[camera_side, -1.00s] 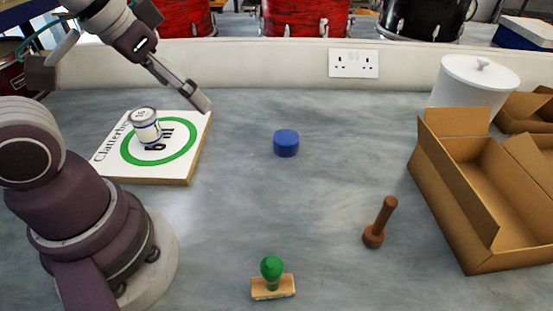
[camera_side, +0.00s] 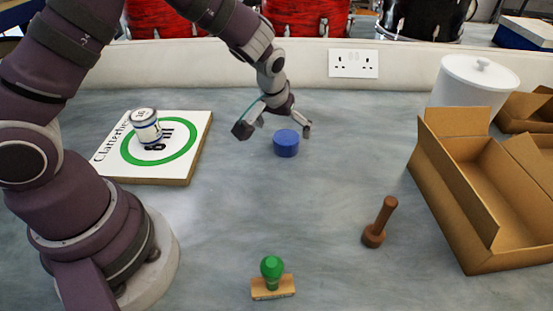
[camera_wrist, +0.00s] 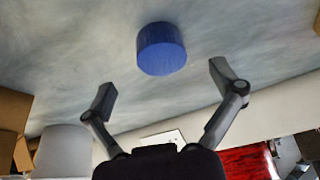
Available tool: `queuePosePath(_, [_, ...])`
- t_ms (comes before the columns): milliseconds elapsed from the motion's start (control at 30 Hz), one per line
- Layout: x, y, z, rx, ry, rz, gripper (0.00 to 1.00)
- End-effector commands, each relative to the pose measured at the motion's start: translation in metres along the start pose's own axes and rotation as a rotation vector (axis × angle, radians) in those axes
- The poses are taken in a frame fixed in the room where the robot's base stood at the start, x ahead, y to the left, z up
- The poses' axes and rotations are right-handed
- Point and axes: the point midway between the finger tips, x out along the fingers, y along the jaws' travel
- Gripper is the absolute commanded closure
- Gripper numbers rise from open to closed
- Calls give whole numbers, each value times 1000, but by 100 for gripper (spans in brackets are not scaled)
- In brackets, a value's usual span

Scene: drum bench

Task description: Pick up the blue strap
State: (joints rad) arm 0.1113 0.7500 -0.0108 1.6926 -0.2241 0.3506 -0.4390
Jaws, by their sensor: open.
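The blue strap (camera_side: 286,143) looks like a short, round blue coil or cylinder standing on the grey bench, near the middle of the side view. It also shows in the wrist view (camera_wrist: 161,49), at the upper centre. My gripper (camera_side: 272,131) is above and just behind or beside the blue strap, with its fingers spread wide. In the wrist view my gripper (camera_wrist: 160,82) is open and empty, and the strap lies a little beyond the fingertips, between their lines. Nothing hides the strap.
A can (camera_side: 147,129) stands on a white board with a green ring (camera_side: 187,158) at left. A cardboard box (camera_side: 470,215) and white lidded pot (camera_side: 474,82) are at right.

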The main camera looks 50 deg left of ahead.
Motion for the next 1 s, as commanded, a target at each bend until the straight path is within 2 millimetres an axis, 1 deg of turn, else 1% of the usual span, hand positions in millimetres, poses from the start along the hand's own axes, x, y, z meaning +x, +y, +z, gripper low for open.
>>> queuePosePath(200, [37, -1, -6, 0, -3, -2, 8])
queuePosePath(300, [48, -1, -6, 0, -3, -1, 8])
queuePosePath(400, [52, -1, -6, 1, -1, 0, 8])
queuePosePath(533, [51, -1, -6, 1, -1, 0, 8])
queuePosePath(567, [51, -1, -6, 1, -1, 0, 9])
queuePosePath(1000, [51, -1, -6, 1, -1, 0, 67])
